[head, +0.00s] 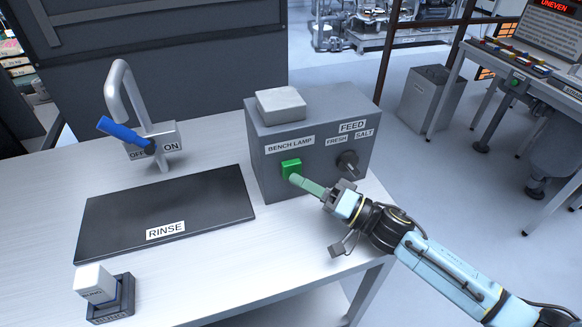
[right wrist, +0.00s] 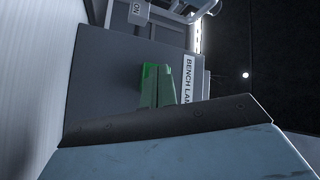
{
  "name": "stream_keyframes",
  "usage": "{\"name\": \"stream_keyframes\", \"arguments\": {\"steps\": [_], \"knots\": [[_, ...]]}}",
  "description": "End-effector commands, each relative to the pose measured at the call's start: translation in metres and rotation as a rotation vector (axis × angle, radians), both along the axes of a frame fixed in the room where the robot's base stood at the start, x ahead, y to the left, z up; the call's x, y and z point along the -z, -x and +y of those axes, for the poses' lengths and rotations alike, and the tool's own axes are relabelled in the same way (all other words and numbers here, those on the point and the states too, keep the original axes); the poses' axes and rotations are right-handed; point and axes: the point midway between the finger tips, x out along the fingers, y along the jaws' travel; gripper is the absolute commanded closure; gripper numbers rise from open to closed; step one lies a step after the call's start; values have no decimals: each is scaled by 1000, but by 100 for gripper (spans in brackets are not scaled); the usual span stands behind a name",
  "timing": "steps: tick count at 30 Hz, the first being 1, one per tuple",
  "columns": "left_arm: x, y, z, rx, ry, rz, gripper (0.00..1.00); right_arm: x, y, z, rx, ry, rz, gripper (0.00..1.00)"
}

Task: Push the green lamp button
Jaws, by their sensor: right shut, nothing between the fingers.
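The green lamp button (head: 290,167) is on the front of a grey box (head: 262,155), below the label BENCH LAMP. It also shows in the right wrist view (right wrist: 149,73), partly hidden by my fingers. My right gripper (head: 297,179) is shut and empty, its pale green fingers pointing at the button from the lower right. The fingertips are at the button's lower right edge; I cannot tell whether they touch it. My left gripper is not in view.
The box also has a dark FEED knob (head: 347,162) right of the button and a pale block (head: 281,104) on top. Bare table lies between.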

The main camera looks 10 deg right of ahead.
Motion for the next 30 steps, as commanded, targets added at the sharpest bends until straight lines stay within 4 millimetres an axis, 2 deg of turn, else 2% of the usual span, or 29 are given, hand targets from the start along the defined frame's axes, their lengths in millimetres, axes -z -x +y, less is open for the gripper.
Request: {"name": "stream_keyframes", "arguments": {"steps": [14, 30], "knots": [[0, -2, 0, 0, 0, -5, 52, 0, 0, 0, 1, 1, 1, 100], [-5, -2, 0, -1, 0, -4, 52, 0, -10, 1, 1, 0, -1, 100]]}}
